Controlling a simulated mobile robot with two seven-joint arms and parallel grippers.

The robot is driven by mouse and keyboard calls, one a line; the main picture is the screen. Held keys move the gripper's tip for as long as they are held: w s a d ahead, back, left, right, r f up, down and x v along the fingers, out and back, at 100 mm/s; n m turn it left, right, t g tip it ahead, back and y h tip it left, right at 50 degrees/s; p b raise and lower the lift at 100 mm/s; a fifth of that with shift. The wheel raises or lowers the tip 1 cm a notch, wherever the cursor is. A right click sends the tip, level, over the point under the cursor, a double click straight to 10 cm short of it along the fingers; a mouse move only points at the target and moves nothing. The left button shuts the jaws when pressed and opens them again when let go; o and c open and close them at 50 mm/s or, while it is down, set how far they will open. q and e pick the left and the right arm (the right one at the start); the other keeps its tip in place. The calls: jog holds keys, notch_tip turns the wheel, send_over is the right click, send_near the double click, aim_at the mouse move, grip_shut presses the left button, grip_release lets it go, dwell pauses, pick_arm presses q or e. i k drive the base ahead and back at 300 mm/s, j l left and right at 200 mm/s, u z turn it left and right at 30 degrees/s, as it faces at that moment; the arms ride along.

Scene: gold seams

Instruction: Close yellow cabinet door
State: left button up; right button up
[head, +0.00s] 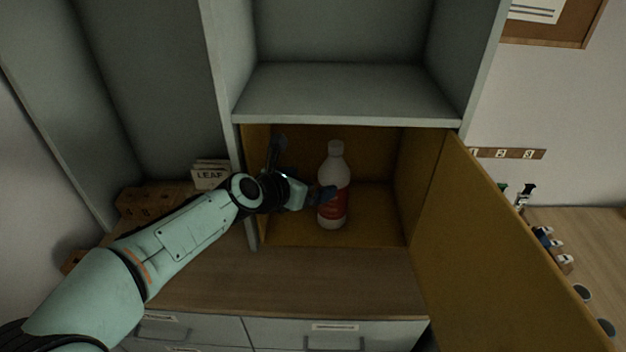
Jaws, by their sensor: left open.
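The yellow cabinet door (500,250) stands wide open, swung out to the right and toward me. The yellow cabinet (375,160) is an open compartment below a grey shelf. Inside it a white bottle (335,172) with a red label stands upright. My left gripper (306,165) is at the cabinet opening, left of the bottle. Its fingers are spread apart, and one fingertip overlaps the bottle's left side in view. I cannot tell whether it touches. The gripper is well away from the door. My right gripper is not in view.
A wooden counter (330,277) lies below the cabinet, with grey drawers (290,333) under it. A sign reading LEAF (210,174) and brown boxes (150,200) stand at the left. A side table (600,222) with small items is at the right, beyond the door.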

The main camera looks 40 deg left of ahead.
aim_at(486, 283)
jog(key=k+l, duration=0.1)
jog(key=k, duration=0.9)
